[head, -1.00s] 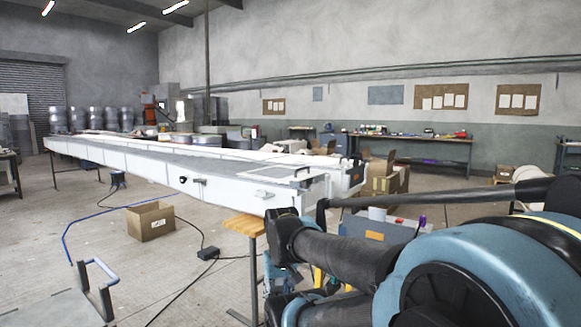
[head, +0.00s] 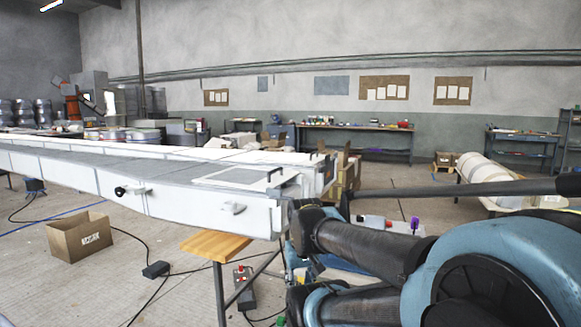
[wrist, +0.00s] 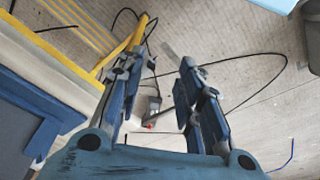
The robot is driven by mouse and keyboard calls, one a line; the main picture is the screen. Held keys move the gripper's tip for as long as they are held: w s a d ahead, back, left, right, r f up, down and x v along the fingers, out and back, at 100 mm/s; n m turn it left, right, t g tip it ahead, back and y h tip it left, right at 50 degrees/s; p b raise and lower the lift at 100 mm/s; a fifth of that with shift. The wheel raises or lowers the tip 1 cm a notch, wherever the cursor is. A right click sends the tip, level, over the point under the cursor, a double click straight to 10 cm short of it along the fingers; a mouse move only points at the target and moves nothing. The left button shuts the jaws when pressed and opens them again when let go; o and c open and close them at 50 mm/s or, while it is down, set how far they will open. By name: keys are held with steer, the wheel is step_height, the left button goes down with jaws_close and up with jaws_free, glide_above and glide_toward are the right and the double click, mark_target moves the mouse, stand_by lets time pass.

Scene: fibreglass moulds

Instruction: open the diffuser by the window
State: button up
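I cannot pick out a diffuser or a window in either view. In the wrist view my gripper (wrist: 163,70) points down over the concrete floor. Its two blue and dark fingers stand apart with nothing between them, so it is open and empty. A black cable and a small grey control box (wrist: 152,110) lie on the floor below it. In the head view my arm fills the lower right and the gripper's fingers cannot be made out.
A long white mould (head: 200,197) runs from the left to the middle. A wooden-topped stool (head: 215,244) stands before its near end. A cardboard box (head: 80,238) and cables lie on the floor at left. White rolls (head: 490,178) lie at right. Workbenches (head: 355,140) line the far wall.

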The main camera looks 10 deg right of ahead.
steer(key=shift+w, duration=0.25)
steer(key=w+r+m, duration=0.2)
steer(key=w+r, duration=0.8)
steer(key=r, duration=0.3)
steer(key=w+r+m, duration=0.2)
steer(key=w+r, duration=0.7)
steer(key=r, duration=0.5)
steer(key=w+d+r+m+g+y, duration=0.1)
steer(key=w+d+r+m, duration=0.1)
steer(key=w+r, duration=0.75)
steer(key=w+d+r+m+y, duration=0.1)
steer(key=w+r, duration=0.5)
steer(key=w, duration=0.7)
steer(key=x, duration=1.6)
steer(key=shift+d+f, duration=0.3)
steer(key=shift+c, duration=0.5)
jaws_close()
